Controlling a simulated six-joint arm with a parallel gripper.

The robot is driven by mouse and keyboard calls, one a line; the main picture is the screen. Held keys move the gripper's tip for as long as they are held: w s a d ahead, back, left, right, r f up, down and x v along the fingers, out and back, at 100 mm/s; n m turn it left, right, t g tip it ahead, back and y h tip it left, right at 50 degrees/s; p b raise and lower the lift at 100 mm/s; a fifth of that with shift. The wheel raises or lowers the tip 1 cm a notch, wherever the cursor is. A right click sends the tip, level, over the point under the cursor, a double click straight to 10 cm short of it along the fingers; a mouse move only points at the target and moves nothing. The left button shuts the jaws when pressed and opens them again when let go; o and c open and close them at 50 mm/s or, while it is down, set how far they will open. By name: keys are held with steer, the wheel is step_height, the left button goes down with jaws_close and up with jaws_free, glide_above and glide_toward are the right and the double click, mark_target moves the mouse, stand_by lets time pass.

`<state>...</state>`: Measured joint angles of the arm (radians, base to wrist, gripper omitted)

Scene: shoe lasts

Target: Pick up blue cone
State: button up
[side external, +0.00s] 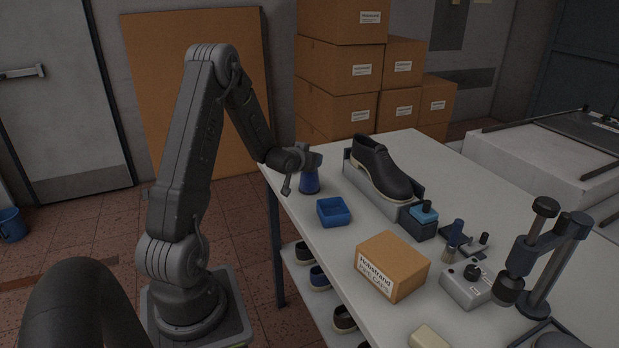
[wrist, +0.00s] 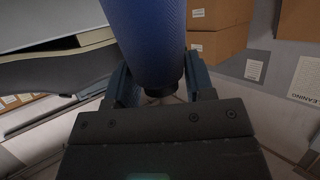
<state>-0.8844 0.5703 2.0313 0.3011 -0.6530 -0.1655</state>
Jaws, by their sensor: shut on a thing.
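The blue cone (side external: 309,182) is at the far left corner of the white table in the side view, with my gripper (side external: 304,162) around its upper part. In the wrist view the cone (wrist: 148,40) is large, textured blue, with a dark end at the bottom. My gripper's fingers (wrist: 160,88) are on either side of it, shut on it. The cone appears upright in the side view. I cannot tell whether its base touches the table.
A blue open tray (side external: 333,224) lies just in front of the cone. A black shoe (side external: 381,170) stands on a grey block to the right. A cardboard box (side external: 392,266), a blue-topped container (side external: 419,222) and a clamp stand (side external: 548,262) are nearer the camera.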

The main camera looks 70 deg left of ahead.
steer(key=shift+c, duration=0.7)
steer(key=shift+r, duration=0.15)
step_height(320, 180, up, 10)
